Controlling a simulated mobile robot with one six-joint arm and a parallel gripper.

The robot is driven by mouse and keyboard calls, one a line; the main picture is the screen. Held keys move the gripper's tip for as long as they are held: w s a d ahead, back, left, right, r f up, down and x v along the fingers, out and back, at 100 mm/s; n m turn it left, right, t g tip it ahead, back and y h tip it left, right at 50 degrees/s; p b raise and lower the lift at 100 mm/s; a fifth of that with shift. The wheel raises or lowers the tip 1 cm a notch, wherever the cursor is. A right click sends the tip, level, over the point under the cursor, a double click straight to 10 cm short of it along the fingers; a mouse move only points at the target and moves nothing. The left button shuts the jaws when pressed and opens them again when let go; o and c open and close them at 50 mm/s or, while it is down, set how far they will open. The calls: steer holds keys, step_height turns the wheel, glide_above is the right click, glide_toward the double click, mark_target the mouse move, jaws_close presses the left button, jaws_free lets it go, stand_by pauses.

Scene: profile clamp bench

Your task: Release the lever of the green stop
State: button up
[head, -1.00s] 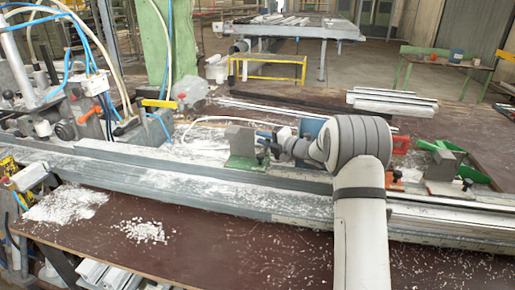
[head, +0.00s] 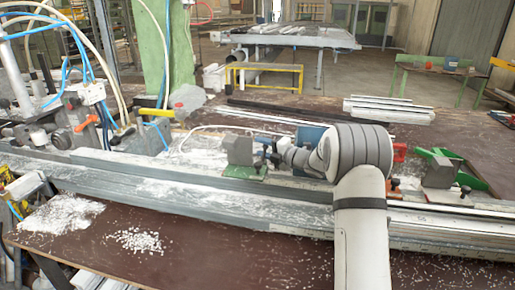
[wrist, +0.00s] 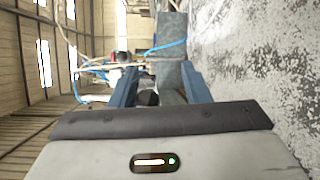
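A stop with a grey block (head: 240,150) on a green base (head: 243,172) stands on the profile bench, left of my arm in the head view. My gripper (head: 267,153) is at its right side, pointing left at it. In the wrist view two blue fingers stand apart, with a dark round knob (wrist: 148,97) showing between them, nearer the left finger. The grey block (wrist: 171,80) lies beyond. The gripper (wrist: 160,88) looks open; contact with the knob or lever cannot be told. The lever itself is not clearly visible.
Long metal profiles (head: 200,195) run along the bench. Hoses and a clamp unit (head: 75,115) stand at the left.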

steer(key=v, duration=0.7)
steer(key=shift+b, duration=0.3)
steer(key=shift+r, duration=0.1)
step_height(320, 180, up, 7)
steer(key=s+d+m+t+h+p, duration=0.1)
steer(key=d+m+t+h+p, duration=0.15)
steer(key=m+h, duration=0.45)
steer(key=s+d+r+m+g+h+p, duration=0.1)
steer(key=s+d+r+m+g+h, duration=0.15)
steer(key=s+m+h, duration=0.5)
steer(key=s+a+f+m+g+y+p, duration=0.1)
steer(key=s+m+g, duration=0.3)
steer(key=s, duration=1.3)
steer(key=s+a+f+m+g+p, duration=0.2)
steer(key=s+a+f+m+g, duration=0.2)
steer(key=s+m, duration=0.6)
steer(key=s+g, duration=0.1)
steer(key=s, duration=0.7)
steer(key=shift+y, duration=0.35)
